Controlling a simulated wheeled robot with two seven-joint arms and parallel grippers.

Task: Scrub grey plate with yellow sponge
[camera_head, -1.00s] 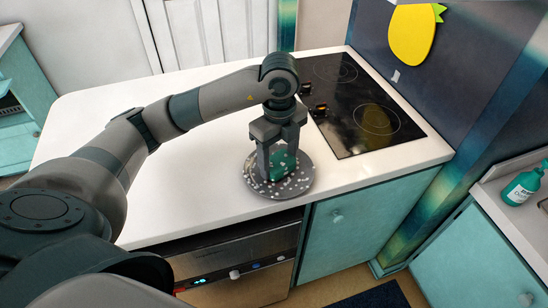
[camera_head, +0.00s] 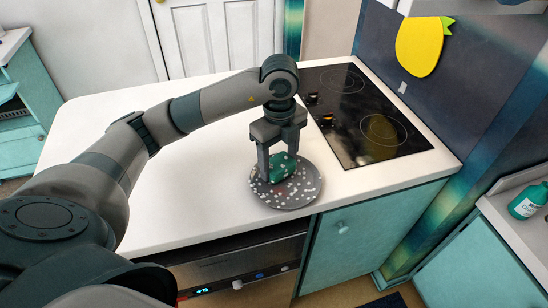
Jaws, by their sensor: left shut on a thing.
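The grey plate (camera_head: 300,201) lies flat on the white counter, dotted with many small white specks and a reddish one. My left gripper (camera_head: 278,167), pointing down over the plate's back left part, is shut on a green block with white specks (camera_head: 283,171). The block looks like a sponge but is green, not yellow. Its lower side is at the plate's surface; I cannot tell how firmly it touches. The fingers hide part of the block and the plate's back edge. My right gripper is not in view.
A black cooktop (camera_head: 362,118) is set into the counter (camera_head: 170,205) behind and right of the plate. The counter's front edge is close to the plate. The counter left of the plate is clear.

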